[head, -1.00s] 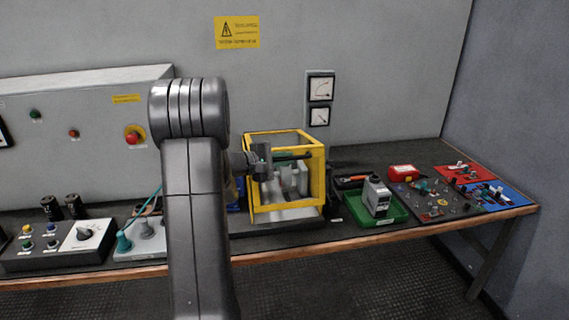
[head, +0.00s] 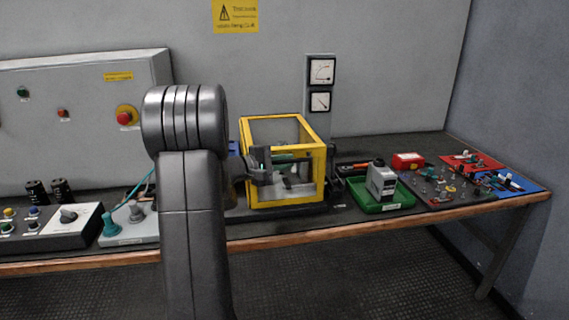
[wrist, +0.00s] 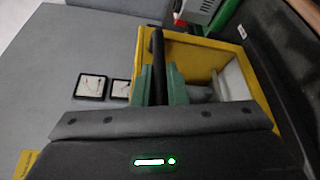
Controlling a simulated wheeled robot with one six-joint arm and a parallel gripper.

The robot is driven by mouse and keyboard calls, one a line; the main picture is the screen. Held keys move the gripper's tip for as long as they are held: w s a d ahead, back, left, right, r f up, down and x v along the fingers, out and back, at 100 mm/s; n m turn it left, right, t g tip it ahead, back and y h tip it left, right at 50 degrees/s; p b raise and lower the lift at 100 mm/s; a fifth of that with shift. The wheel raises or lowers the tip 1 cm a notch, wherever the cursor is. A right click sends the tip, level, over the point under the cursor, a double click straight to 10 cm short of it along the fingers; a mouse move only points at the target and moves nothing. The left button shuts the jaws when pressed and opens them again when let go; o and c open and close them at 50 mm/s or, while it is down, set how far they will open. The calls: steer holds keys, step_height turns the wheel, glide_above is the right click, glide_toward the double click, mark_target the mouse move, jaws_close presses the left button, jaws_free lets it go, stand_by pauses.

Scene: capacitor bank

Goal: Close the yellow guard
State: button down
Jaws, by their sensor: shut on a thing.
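The yellow guard (head: 312,153), a yellow-framed box with clear panels, stands on the bench at the middle of the head view. Its yellow frame also shows in the wrist view (wrist: 258,68). My gripper (head: 280,165) is at the guard's front left. In the wrist view, the green fingers of my gripper (wrist: 158,86) are shut on a dark bar (wrist: 157,50), which looks like the guard's handle. My arm hides the guard's left surroundings in the head view. Grey parts inside the guard are partly hidden, and I cannot tell whether the guard is fully closed.
A green tray (head: 402,196) with a grey device (head: 380,180) stands right of the guard. A red box (head: 407,160) and red and blue panels lie farther right. Control boxes (head: 50,224) stand on the left. Two gauges (head: 321,86) are behind the guard.

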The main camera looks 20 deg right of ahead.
steer(key=shift+f, duration=0.5)
steer(key=shift+s+f, duration=0.1)
steer(key=c, duration=1.5)
jaws_free()
steer(key=shift+o, duration=0.2)
steer(key=shift+a, duration=0.15)
steer(key=s+a+r, duration=0.1)
steer(key=s+a, duration=0.1)
steer(key=a, duration=1.1)
steer(key=shift+a+r, duration=0.2)
steer(key=shift+r, duration=0.2)
steer(key=shift+w, duration=0.1)
steer(key=d, duration=0.4)
steer(key=w+d+f, duration=0.1)
steer(key=d, duration=0.4)
steer(key=w+d, duration=0.1)
steer(key=d, duration=0.3)
steer(key=shift+d+f, duration=0.2)
steer(key=shift+d, duration=0.2)
